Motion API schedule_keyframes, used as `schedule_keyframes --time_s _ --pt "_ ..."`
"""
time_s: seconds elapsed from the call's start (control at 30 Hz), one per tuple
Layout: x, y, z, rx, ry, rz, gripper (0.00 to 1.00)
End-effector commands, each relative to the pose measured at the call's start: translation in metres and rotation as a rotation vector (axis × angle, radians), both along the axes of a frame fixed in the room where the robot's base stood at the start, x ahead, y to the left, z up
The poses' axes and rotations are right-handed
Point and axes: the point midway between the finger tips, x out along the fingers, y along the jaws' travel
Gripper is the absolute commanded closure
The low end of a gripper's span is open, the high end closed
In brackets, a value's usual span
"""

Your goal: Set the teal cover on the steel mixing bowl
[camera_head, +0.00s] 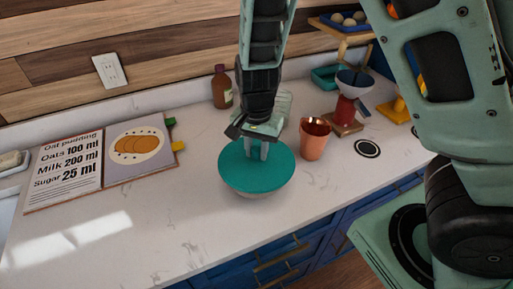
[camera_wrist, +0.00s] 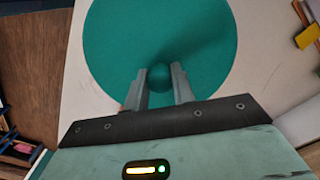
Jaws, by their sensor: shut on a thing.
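The teal cover (camera_head: 270,175) is a round disc, lying roughly level over the bowl on the white counter. Only a sliver of the steel mixing bowl (camera_head: 249,195) shows below the cover's front edge. I cannot tell whether the cover touches the rim all round. My gripper (camera_head: 257,155) points down at the cover's middle. In the wrist view my gripper (camera_wrist: 160,82) is shut on the round knob of the teal cover (camera_wrist: 200,40), with one finger on each side. The bowl is hidden by the cover in the wrist view.
A copper cup (camera_head: 313,140) stands close to the right of the cover. A brown bottle (camera_head: 222,88) and a clear glass container (camera_head: 279,105) stand behind. A red-based scale or grinder (camera_head: 346,105) is further right. An open recipe book (camera_head: 100,165) lies left; the front-left counter is clear.

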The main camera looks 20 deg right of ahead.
Motion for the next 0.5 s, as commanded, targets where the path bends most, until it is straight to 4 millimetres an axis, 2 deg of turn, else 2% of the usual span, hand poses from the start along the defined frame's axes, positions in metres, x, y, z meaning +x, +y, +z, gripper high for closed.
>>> schedule_keyframes --time_s 0.5 --pt "0.0001 -0.0001 -0.0048 0.0 0.0 0.0 0.99"
